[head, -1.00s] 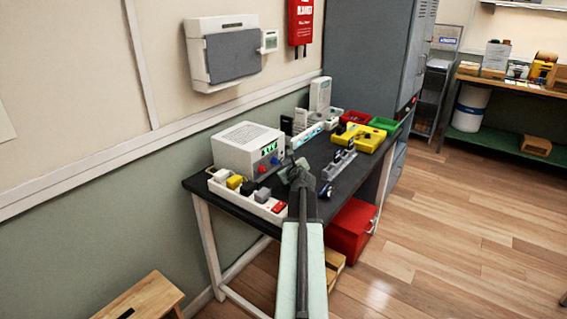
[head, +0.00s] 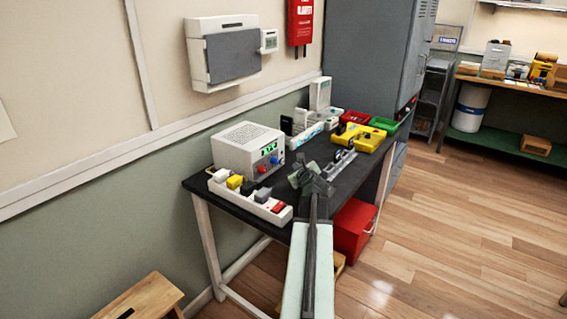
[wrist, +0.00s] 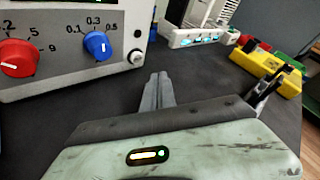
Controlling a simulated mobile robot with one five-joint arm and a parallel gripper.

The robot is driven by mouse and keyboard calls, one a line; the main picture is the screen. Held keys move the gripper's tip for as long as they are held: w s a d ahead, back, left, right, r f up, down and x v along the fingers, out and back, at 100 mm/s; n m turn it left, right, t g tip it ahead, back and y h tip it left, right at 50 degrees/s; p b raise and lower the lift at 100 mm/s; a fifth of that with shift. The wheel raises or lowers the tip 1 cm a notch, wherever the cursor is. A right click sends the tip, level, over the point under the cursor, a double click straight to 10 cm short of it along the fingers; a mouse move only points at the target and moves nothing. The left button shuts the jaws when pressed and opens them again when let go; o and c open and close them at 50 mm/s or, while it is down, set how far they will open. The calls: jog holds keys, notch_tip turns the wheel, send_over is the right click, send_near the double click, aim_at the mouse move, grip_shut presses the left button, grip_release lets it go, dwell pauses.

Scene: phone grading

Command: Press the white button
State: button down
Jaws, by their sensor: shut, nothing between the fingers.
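A small round white button (wrist: 136,57) sits at the lower right of the front panel of a white bench power supply (head: 240,136), right of a blue knob (wrist: 97,44) and a red knob (wrist: 18,57). In the head view the button is too small to make out clearly. My gripper (wrist: 158,76) is shut and empty, with its fingers pointing forward over the dark bench top. Its tips appear just right of the button and apart from it in the wrist view. In the head view my gripper (head: 299,165) is right of the power supply.
A white power strip (head: 222,186) with plugs and a red switch lies along the bench's front left. A yellow fixture (head: 358,137), a grey rack (head: 342,162) and red and green bins stand farther back on the dark bench (head: 335,180). A wall is behind.

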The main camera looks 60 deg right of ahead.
jog(key=shift+s, duration=1.15)
